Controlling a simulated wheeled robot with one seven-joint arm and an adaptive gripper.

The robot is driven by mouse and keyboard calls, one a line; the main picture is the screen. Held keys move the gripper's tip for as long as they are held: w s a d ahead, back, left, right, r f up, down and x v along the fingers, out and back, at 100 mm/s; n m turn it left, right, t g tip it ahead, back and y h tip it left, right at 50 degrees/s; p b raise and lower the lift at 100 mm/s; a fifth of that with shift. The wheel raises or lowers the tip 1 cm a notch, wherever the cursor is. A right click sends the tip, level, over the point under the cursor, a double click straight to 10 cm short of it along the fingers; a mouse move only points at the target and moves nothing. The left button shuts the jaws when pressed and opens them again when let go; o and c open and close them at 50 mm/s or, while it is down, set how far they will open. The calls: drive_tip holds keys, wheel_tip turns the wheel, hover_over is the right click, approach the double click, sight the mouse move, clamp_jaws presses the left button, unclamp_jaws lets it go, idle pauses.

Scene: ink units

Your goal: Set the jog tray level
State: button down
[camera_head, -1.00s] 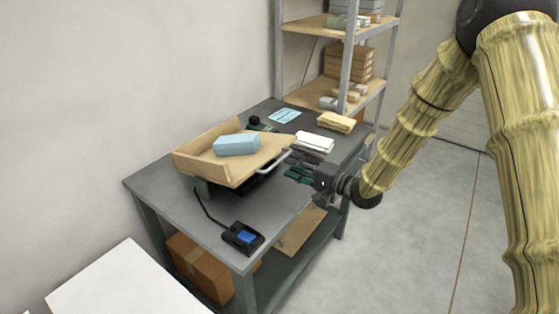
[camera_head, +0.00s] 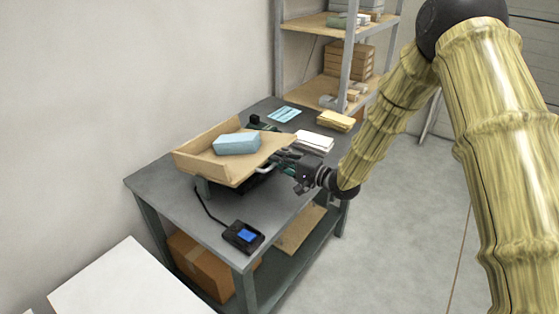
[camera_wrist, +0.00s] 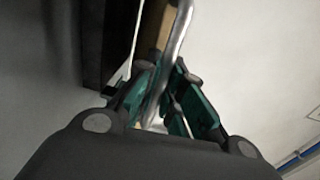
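The jog tray (camera_head: 205,168) is a shallow wooden tray on a dark base on the grey table. It looks tilted rather than flat in the head view. A light blue block (camera_head: 237,144) lies in it. A metal handle bar (camera_head: 264,169) sits at its right side; it runs between my fingers in the wrist view (camera_wrist: 180,30). My gripper (camera_head: 281,160) is at this handle, to the right of the tray. In the wrist view its teal-padded fingers (camera_wrist: 168,95) look apart, with the bar between them, nearer the left finger. Contact is unclear.
A black device with a blue screen (camera_head: 243,237) lies on the table (camera_head: 160,190) in front, its cable running towards the tray. White paper (camera_head: 313,143), a yellow stack (camera_head: 335,121) and a blue sheet (camera_head: 285,115) lie behind. A shelf rack (camera_head: 349,60) stands at the back.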

drive_tip(key=f+b, duration=0.2)
drive_tip(key=f+y+b, duration=0.1)
drive_tip(key=shift+s+d+t, duration=0.2)
drive_tip(key=shift+d+t, duration=0.05)
drive_tip(key=shift+t, duration=0.15)
drive_tip(key=shift+s+d+f+t+y+b, duration=0.1)
drive_tip(key=shift+f+t+y+b, duration=0.3)
drive_tip(key=shift+f+y+b, duration=0.5)
drive_tip(key=shift+f+b, duration=0.15)
drive_tip(key=shift+b, duration=0.15)
drive_tip(key=c, duration=1.5)
unclamp_jaws()
drive_tip(key=shift+d, duration=0.1)
drive_tip(key=v, duration=1.2)
drive_tip(key=shift+s+r, duration=0.1)
drive_tip(key=shift+r, duration=0.1)
